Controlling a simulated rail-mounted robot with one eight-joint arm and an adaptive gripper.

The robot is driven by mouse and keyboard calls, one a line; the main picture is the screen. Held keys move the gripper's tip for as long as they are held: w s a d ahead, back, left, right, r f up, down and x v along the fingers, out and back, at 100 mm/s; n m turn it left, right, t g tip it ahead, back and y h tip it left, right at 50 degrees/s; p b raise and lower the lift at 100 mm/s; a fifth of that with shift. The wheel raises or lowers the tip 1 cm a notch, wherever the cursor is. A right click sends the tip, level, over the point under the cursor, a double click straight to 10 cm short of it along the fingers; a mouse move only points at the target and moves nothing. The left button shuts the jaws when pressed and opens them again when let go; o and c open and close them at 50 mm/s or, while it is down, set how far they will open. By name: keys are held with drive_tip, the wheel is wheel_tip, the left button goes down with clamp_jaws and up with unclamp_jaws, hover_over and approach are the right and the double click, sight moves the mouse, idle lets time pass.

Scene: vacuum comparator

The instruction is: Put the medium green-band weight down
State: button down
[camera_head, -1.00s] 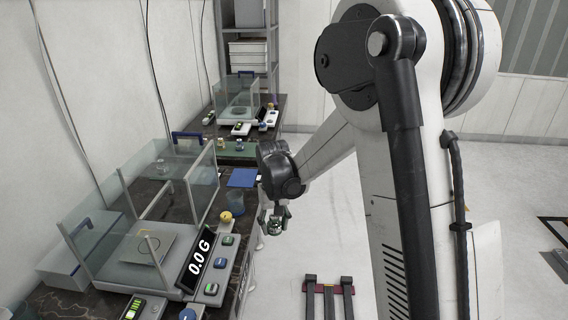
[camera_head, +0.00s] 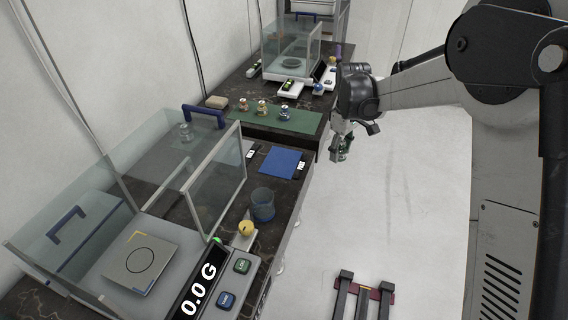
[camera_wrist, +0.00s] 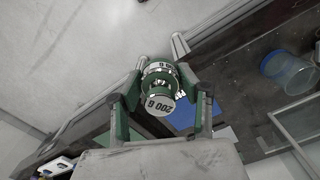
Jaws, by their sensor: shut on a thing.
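My gripper (camera_head: 343,150) is shut on the medium green-band weight. In the wrist view the weight (camera_wrist: 159,92) sits between the two fingers, with a green band and "200 G" lettering. In the head view the gripper hangs over the floor just right of the table edge, and the weight (camera_head: 346,146) is small and partly hidden by the fingers. A green mat (camera_head: 270,120) with several small weights standing along it lies on the table left of the gripper. A blue pad (camera_head: 281,163) lies nearer, left of and below the gripper.
A glass-walled balance (camera_head: 140,262) showing 0.0 G stands in the foreground with its pan empty. A second balance (camera_head: 290,66) stands at the back. A blue clear cup (camera_head: 262,206) and a yellow knob (camera_head: 246,228) are near the table edge.

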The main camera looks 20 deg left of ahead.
drive_tip(key=s+a+n+b, duration=0.15)
drive_tip(key=a+n, duration=0.25)
drive_tip(key=a, duration=0.5)
drive_tip(key=s+a+n, duration=0.2)
drive_tip(key=a+n, duration=0.2)
drive_tip(key=a, duration=0.4)
drive_tip(key=s+a+n, duration=0.2)
drive_tip(key=a+n, duration=0.2)
drive_tip(key=a, duration=0.5)
hover_over(281, 161)
wheel_tip(281, 161, down, 6)
drive_tip(key=shift+f+b, duration=0.25)
drive_tip(key=shift+b, duration=0.15)
drive_tip(key=shift+d+f, duration=0.1)
drive_tip(key=shift+f, duration=1.95)
drive_tip(key=shift+f, duration=0.1)
drive_tip(key=c, duration=1.1)
unclamp_jaws()
drive_tip(key=shift+c, duration=0.2)
wheel_tip(281, 161, up, 12)
